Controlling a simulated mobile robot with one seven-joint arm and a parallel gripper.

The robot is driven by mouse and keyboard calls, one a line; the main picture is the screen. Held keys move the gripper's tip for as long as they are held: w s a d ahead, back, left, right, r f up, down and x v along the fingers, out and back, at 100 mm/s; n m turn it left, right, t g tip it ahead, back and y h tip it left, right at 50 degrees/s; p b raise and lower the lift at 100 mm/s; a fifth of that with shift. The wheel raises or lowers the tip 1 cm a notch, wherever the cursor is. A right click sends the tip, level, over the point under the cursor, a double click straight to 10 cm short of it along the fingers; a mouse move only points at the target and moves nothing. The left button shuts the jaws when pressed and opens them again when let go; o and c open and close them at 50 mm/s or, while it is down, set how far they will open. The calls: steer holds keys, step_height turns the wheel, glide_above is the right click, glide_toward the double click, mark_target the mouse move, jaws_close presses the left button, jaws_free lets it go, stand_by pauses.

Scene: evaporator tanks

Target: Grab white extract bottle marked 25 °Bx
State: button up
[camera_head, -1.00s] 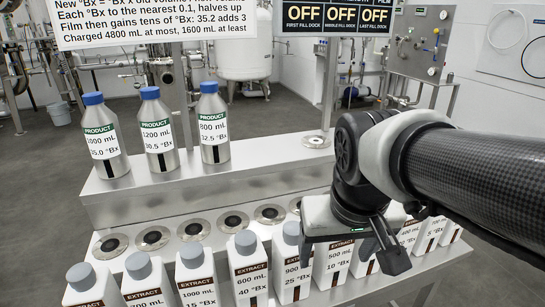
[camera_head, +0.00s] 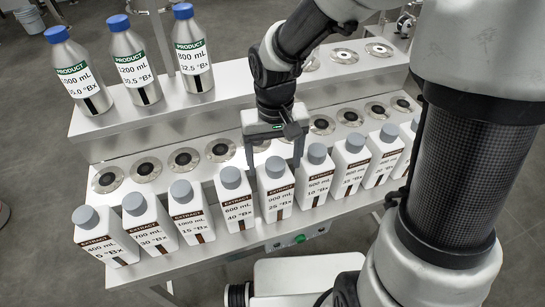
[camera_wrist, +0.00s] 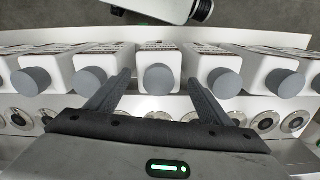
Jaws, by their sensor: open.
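The white extract bottle marked 900 mL, 25 °Bx (camera_head: 278,200) stands upright in the front row, with a grey cap and a brown EXTRACT label. My gripper (camera_head: 273,163) is open, just behind the bottle in the head view, with one finger on each side of its cap. In the wrist view the bottle's grey cap (camera_wrist: 158,79) lies between the two fingertips (camera_wrist: 159,74), with a gap on both sides. Whether the fingers reach down beside the bottle's body is hard to tell.
White extract bottles stand close on both sides, including 40 °Bx (camera_head: 238,207) at left and 10 °Bx (camera_head: 315,184) at right. Round docks (camera_head: 183,160) line the shelf behind. Three silver product bottles (camera_head: 137,68) stand on the upper step at left.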

step_height(320, 180, down, 8)
steer(key=shift+d+f+b, duration=0.15)
steer(key=shift+b, duration=0.7)
steer(key=c, duration=1.7)
steer(key=shift+c, duration=0.7)
